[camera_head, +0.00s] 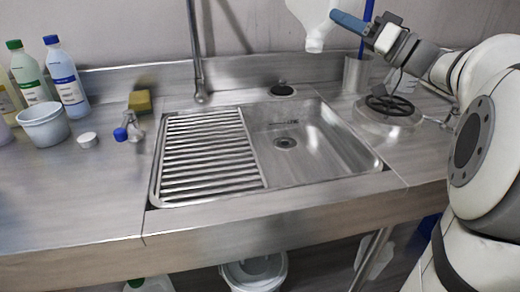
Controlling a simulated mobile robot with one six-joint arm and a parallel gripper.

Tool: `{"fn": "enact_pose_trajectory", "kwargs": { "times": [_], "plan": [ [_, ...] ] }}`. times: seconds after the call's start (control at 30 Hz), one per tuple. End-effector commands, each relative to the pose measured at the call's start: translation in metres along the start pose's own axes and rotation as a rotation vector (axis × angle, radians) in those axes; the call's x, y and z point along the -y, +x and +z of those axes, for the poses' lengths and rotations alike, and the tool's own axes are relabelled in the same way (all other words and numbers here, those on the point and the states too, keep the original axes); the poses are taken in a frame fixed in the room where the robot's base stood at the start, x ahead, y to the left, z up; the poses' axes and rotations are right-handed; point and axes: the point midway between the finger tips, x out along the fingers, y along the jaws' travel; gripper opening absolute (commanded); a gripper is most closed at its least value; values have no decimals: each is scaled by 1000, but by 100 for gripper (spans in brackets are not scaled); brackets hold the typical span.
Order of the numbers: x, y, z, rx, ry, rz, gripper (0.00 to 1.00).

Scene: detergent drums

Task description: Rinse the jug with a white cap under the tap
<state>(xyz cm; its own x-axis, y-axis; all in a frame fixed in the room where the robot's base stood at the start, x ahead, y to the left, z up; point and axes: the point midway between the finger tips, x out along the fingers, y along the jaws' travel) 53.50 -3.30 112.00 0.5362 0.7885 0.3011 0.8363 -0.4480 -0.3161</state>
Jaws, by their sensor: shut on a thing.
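A white jug (311,18) is at the top edge, right of centre, partly cut off by the frame. It is held in the air above the back of the sink, with a narrower white end (314,45), perhaps its cap, pointing down. My gripper (338,17), with a blue finger, is shut on the jug from the right. The tap's grey pipe (194,50) rises behind the sink, left of the jug; its upper end is out of view. The steel sink (320,140) has an empty basin with a drain. No water is visible.
A ribbed drainboard (205,155) fills the sink's left half. Bottles (66,77), a white tub (44,125), a sponge (140,101) and a blue-knobbed fitting (123,134) stand left. A steel cup (356,74) and a round device with a black wheel (389,107) stand right.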

Motion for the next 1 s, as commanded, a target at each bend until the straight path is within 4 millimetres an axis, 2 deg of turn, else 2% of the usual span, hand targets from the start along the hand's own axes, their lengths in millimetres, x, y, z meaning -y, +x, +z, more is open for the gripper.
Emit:
{"fn": "enact_pose_trajectory", "kwargs": {
  "times": [1.0],
  "plan": [
    [0, 0, 1, -15, -109, -41, 0]
  ]
}}
